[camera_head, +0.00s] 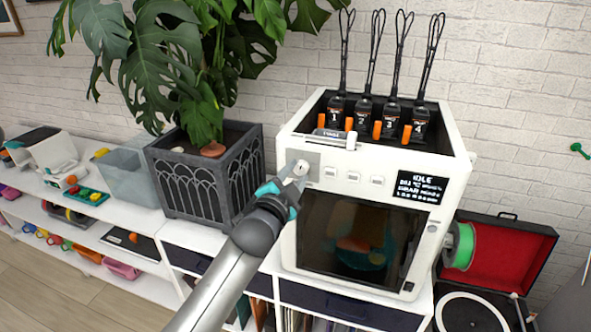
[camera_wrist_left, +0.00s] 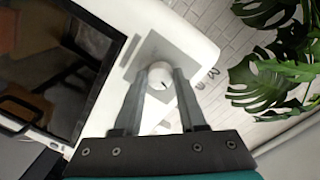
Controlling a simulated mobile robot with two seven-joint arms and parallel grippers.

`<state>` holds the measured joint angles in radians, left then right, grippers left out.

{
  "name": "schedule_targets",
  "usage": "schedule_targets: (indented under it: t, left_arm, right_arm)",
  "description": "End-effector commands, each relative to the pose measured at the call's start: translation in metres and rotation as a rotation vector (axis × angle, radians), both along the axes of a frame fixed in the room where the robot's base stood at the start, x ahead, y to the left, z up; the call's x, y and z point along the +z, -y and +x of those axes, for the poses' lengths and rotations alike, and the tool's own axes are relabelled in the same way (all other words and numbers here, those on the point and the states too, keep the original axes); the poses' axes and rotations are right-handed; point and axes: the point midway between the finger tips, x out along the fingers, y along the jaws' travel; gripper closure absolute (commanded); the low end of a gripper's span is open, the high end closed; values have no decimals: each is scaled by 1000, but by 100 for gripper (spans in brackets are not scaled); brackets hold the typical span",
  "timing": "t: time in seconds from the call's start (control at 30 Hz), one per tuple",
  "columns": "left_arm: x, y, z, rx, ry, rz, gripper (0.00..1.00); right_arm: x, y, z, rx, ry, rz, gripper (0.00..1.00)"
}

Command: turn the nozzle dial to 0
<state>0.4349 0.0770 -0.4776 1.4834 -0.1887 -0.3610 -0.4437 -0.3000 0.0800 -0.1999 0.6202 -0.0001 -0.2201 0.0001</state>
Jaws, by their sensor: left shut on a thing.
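The nozzle dial (camera_head: 301,166) is a round white knob on a grey square plate at the upper left of the white 3D printer's front (camera_head: 455,185). My left gripper (camera_head: 298,171) reaches it from the front and is shut on it. In the left wrist view my left gripper (camera_wrist_left: 161,82) has one finger on each side of the dial (camera_wrist_left: 161,72). A short dark mark shows on the dial's face. Digits on the plate are too small or hidden to read. The display (camera_head: 421,188) reads IDLE; its smaller lines are unclear. My right gripper is not in view.
Several numbered black cartridges stand in the printer's top. A dark planter (camera_head: 190,185) with a large plant stands close on the left. A green spool (camera_head: 461,246) is at the right.

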Motion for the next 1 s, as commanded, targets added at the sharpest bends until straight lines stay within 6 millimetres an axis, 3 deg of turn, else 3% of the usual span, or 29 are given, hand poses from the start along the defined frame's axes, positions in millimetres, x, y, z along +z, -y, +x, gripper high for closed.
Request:
schedule_targets:
  t: [0.4,1.0]
  left_arm:
    - [-1,0,0,-1,-79,-239,100]
    - [-1,1,0,0,-98,-297,100]
  right_arm:
    - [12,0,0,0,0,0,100]
    - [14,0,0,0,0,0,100]
